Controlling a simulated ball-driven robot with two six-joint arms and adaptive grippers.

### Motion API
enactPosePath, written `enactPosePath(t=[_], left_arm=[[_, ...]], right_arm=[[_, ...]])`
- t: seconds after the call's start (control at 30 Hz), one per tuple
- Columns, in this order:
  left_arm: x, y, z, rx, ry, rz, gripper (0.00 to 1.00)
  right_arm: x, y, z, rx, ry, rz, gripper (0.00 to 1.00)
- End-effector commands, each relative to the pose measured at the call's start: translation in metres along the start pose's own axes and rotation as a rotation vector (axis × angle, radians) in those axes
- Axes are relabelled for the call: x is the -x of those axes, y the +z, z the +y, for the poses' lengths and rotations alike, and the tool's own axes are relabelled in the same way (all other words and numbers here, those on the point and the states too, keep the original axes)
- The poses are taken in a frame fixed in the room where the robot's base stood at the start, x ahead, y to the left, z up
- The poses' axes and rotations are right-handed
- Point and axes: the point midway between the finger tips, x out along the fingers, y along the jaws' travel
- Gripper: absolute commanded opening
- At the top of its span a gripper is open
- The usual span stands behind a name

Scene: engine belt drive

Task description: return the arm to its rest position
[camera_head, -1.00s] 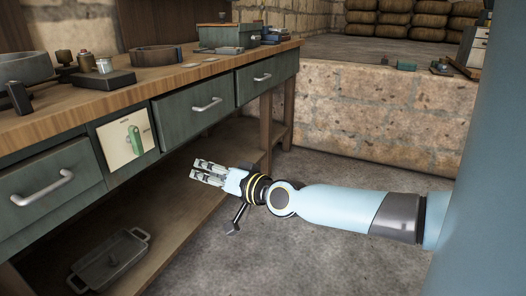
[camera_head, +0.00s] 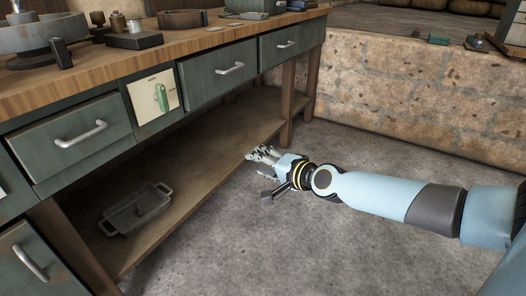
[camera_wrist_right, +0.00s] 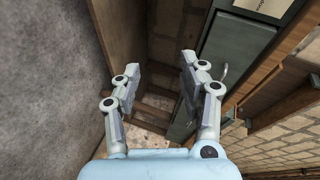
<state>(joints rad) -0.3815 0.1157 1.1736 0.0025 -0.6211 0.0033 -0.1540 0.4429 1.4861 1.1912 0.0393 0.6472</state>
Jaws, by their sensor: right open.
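My right gripper (camera_head: 262,155) is at the end of the pale blue right arm (camera_head: 380,193), which comes in from the right in the head view. It is in front of the open lower shelf of the workbench (camera_head: 215,130), below the drawers. In the right wrist view the two fingers of the right gripper (camera_wrist_right: 157,85) stand well apart with nothing between them. The gripper is open and empty. My left gripper is in neither view.
The wooden bench top (camera_head: 110,65) holds a round metal part, a belt ring (camera_head: 182,18) and small parts. A grey tray (camera_head: 137,209) lies on the lower shelf. A stone wall (camera_head: 420,100) stands behind. The floor (camera_head: 250,240) in front is clear.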

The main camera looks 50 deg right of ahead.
Motion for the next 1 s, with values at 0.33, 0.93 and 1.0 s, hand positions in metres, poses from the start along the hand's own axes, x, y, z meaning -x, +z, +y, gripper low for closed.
enactPosePath(t=[0.33,0.93,1.0], left_arm=[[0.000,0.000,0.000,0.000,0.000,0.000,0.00],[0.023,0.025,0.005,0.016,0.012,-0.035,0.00],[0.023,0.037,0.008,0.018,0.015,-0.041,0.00]], right_arm=[[0.000,0.000,0.000,0.002,0.000,0.000,0.42],[0.111,0.074,0.183,0.308,0.442,-0.121,0.42],[0.148,0.094,0.226,0.439,0.545,-0.204,0.42]])
